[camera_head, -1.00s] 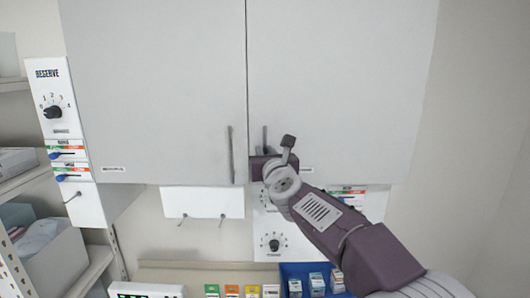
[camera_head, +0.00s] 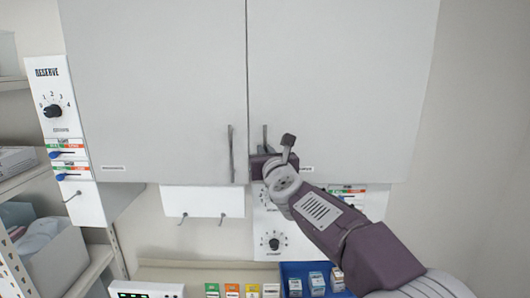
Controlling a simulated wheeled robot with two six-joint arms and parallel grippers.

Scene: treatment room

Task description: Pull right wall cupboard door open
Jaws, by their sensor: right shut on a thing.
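The right wall cupboard door (camera_head: 345,85) is a pale grey panel, closed and flush beside the left door (camera_head: 155,90). A thin dark seam runs between them. The right door's vertical bar handle (camera_head: 265,138) is near its lower left corner; its lower part is hidden by my gripper. My right gripper (camera_head: 264,160) is at this handle, shut on it, with the arm reaching up from the lower right. The fingertips are mostly hidden by the wrist. The left door's handle (camera_head: 231,154) is just left of my gripper, apart from it. My left gripper is not in view.
Below the cupboard are a white hook panel (camera_head: 202,201) and a dial panel (camera_head: 268,243). A blue bin (camera_head: 300,268) with small boxes stands on the shelf below. A RESERVE dial panel (camera_head: 52,95) and open shelving are at left. A bare wall (camera_head: 475,120) is at right.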

